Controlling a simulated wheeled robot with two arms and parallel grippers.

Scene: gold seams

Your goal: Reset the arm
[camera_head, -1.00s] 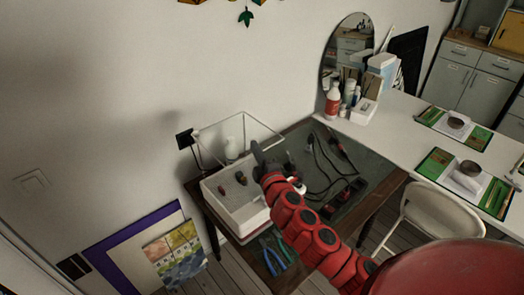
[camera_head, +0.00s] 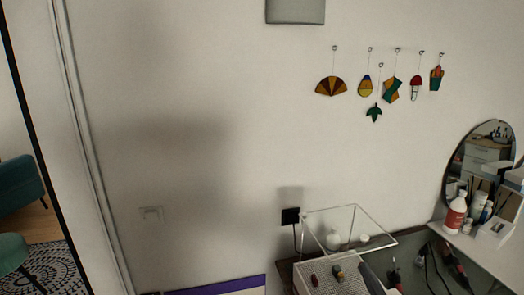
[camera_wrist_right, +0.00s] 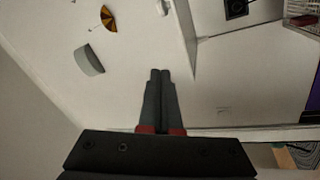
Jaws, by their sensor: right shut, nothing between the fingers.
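My right gripper (camera_wrist_right: 160,74) is shut and empty in the right wrist view, its two dark fingers side by side in front of the pale wall. The rest of my right arm is out of the head view. My left gripper is in neither view.
Coloured hanging ornaments (camera_head: 391,88) and a grey panel (camera_head: 295,11) are on the wall. A round mirror (camera_head: 480,160) and a red-and-white bottle (camera_head: 455,213) stand at right. A green chair (camera_head: 12,252) is at far left.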

